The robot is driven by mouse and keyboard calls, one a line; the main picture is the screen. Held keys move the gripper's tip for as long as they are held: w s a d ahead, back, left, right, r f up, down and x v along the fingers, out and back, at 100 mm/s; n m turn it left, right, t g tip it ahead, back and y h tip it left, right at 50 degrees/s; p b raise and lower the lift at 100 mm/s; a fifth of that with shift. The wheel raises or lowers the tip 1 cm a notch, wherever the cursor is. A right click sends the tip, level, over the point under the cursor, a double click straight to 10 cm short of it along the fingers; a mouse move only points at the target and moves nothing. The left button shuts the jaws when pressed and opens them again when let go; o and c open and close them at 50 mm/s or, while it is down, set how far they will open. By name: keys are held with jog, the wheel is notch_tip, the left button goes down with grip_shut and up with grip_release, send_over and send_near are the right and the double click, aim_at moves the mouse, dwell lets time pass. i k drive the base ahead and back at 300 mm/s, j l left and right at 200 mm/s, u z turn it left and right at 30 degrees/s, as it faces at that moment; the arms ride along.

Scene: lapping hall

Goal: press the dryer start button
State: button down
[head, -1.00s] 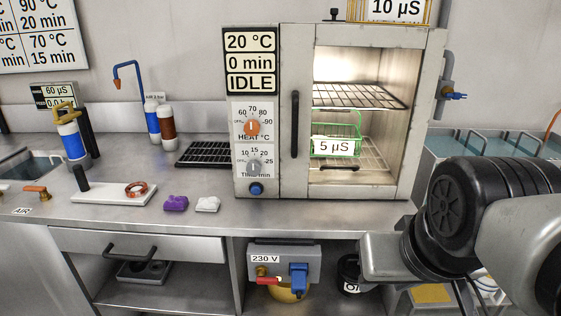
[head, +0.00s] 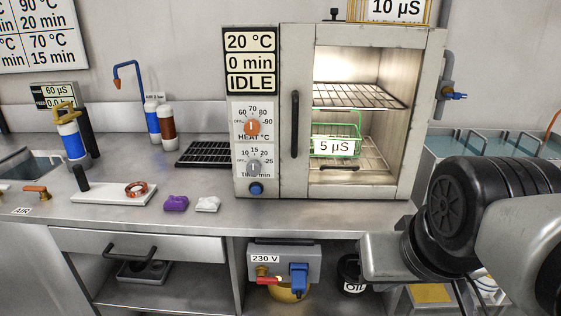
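The dryer (head: 295,178) stands on the steel counter, its display (head: 250,62) reading 20 °C, 0 min, IDLE. Below the display are an orange heat knob (head: 252,128) and a grey time knob (head: 253,168). A round blue button (head: 256,189) sits at the bottom of the panel; I take it for the start button. The chamber is lit, with wire racks and a green-framed holder (head: 340,147) labelled 5 µS inside. The dryer door with its dark handle (head: 295,125) is left of the visible chamber. My arm is at the lower right, apart from the dryer; my gripper's fingers do not show.
Purple (head: 176,203) and white (head: 207,204) cloths and a white board (head: 113,192) with a copper-coloured ring (head: 136,189) lie on the counter left of the dryer. A black rack (head: 206,154) lies behind them. Below are a 230 V box (head: 284,262) and a drawer (head: 140,245).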

aim_at(255, 189)
jog(key=i+j, duration=0.1)
jog(key=j, duration=0.3)
jog(key=i+j, duration=0.1)
jog(key=j, duration=0.3)
jog(key=i+j, duration=0.1)
jog(key=j, duration=0.3)
